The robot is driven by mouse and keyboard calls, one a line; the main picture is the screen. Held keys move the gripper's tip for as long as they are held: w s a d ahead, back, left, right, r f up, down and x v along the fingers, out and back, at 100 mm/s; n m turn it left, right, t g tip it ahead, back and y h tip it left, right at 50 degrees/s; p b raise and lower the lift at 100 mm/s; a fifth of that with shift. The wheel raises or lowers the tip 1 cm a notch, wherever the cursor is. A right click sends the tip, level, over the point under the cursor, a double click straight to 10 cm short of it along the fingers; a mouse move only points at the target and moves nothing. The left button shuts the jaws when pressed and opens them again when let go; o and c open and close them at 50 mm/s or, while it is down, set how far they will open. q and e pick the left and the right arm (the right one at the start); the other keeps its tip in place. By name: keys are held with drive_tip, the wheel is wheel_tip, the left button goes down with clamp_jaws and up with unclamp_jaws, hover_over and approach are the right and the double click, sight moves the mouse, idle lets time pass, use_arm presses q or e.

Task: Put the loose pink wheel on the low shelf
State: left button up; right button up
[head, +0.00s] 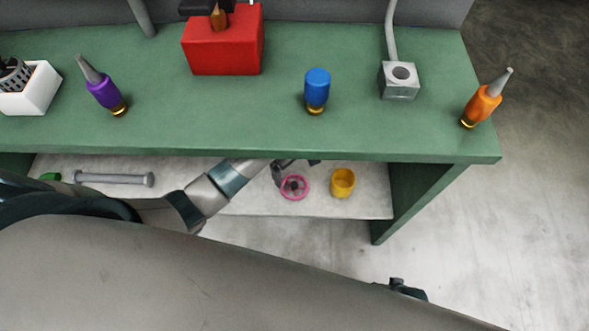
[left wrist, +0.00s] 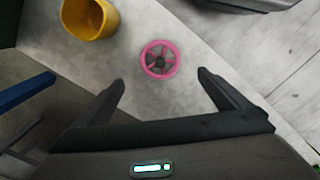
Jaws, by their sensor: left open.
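The pink wheel (head: 294,187) lies on the low shelf (head: 262,203) under the green bench, near the shelf's front edge. My right gripper is not clearly in view.
A yellow cup (head: 342,183) stands right of the wheel on the shelf. A grey bar (head: 113,179) lies at the shelf's left. The bench top (head: 250,115) overhangs the shelf. The bench's right side panel (head: 420,195) closes that end.

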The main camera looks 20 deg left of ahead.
idle(0.8)
use_arm(q)
drive_tip(key=s+f+m, duration=0.2)
drive_tip(key=s+f, duration=0.1)
drive_tip(key=s+f+m, duration=0.2)
drive_tip(key=s+f, duration=0.1)
drive_tip(key=s+a+f+m+t+h, duration=0.1)
drive_tip(key=s+f+m, duration=0.1)
drive_tip(key=s+f, duration=0.1)
drive_tip(key=shift+s, duration=0.4)
drive_tip(key=s+a+f+m+t, duration=0.1)
drive_tip(key=s+a+f+m, duration=0.2)
drive_tip(key=s, duration=0.4)
drive_tip(key=s+a+f+m, duration=0.3)
drive_tip(key=s+m, duration=0.2)
drive_tip(key=s, duration=0.2)
drive_tip(key=shift+a+t+y, duration=0.15)
drive_tip(key=shift+t+y, duration=0.15)
drive_tip(key=shift+t, duration=0.1)
